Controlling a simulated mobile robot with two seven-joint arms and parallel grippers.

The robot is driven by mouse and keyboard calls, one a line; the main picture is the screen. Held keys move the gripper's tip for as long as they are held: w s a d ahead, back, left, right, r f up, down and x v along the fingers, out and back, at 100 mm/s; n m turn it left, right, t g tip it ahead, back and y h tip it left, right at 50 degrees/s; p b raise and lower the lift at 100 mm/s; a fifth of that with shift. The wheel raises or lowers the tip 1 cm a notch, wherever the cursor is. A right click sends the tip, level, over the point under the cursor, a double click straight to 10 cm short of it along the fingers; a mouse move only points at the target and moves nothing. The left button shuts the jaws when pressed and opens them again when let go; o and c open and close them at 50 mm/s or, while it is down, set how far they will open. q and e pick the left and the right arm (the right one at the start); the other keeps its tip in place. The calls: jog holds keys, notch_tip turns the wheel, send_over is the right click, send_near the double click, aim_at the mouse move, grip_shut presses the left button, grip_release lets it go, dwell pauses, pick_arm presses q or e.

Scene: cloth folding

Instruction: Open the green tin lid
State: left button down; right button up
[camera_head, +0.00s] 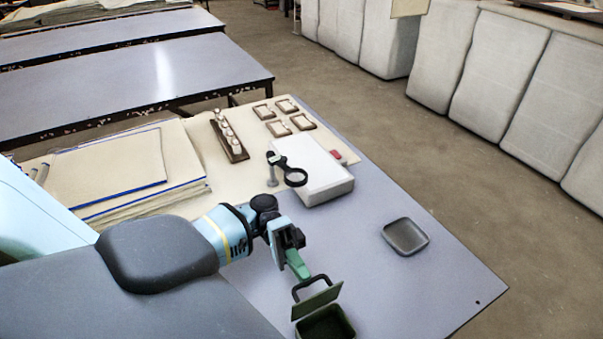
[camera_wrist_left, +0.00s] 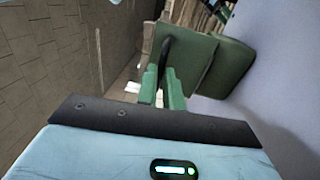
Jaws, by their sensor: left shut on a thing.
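The green tin (camera_head: 327,324) stands on the grey table near the bottom edge of the head view. Its lid (camera_head: 318,301) stands tilted up from the tin, with a dark opening showing below it. A black loop handle (camera_head: 309,282) is on the lid. My left gripper (camera_head: 304,274), with green fingers, is shut on this handle. In the left wrist view the fingers (camera_wrist_left: 162,92) close around the handle (camera_wrist_left: 165,52), in front of the lid (camera_wrist_left: 190,66), with the tin (camera_wrist_left: 232,70) behind. My right gripper is not in view.
A dark square tray (camera_head: 405,237) lies to the right on the grey table (camera_head: 440,290). A white box (camera_head: 325,184), a stand with a black ring (camera_head: 293,177), a wooden rack (camera_head: 229,137) and several small frames are farther back. The table between tin and tray is clear.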

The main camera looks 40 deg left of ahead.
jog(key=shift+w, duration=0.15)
pick_arm(q)
jog(key=c, duration=1.5)
grip_release()
